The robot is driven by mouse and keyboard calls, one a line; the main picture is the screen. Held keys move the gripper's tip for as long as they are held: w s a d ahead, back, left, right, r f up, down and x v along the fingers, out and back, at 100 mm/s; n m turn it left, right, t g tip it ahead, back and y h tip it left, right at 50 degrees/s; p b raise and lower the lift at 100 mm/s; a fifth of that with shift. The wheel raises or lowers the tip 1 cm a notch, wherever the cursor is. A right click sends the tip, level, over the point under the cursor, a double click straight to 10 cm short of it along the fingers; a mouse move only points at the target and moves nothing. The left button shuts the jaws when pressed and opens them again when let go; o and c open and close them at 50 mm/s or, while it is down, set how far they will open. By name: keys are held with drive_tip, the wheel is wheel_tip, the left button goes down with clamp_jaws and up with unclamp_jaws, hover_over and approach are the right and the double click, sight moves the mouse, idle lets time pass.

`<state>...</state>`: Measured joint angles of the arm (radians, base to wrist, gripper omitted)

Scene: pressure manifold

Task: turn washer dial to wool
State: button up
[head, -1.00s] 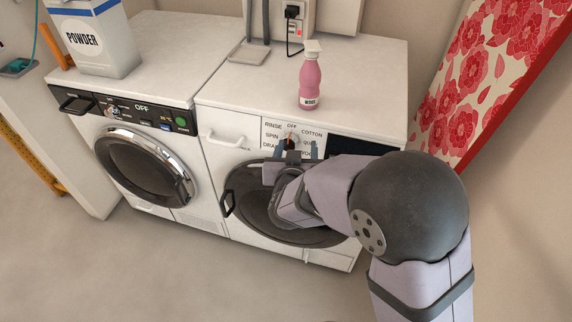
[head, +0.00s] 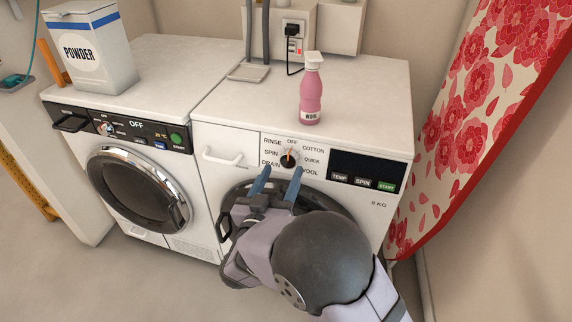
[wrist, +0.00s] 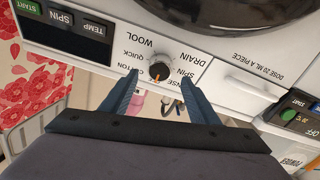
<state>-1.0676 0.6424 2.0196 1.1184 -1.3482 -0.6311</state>
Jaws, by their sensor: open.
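The right-hand machine's dial (head: 288,160) is a round dark knob with an orange mark. Around it are the labels OFF, COTTON, QUICK, WOOL, DRAIN, SPIN and RINSE. The mark points roughly up, near OFF. The WOOL label (head: 310,172) is at the lower right of the dial. My gripper (head: 282,175) is open and empty, its two blue fingers just below the dial in the head view. In the wrist view the panel is upside down, and the dial (wrist: 160,73) shows between the spread fingertips, with no clear contact. The WOOL label (wrist: 136,42) is visible there.
A pink wool bottle (head: 311,92) stands on top of this washer. The left machine (head: 138,188) has its own panel, and a powder box (head: 92,50) stands on it. A red floral board (head: 470,120) leans at the right. The round door lies behind my gripper.

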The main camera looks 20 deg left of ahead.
sight(287, 161)
drive_tip(key=shift+w, duration=2.3)
drive_tip(key=shift+c, duration=0.6)
drive_tip(key=c, duration=0.9)
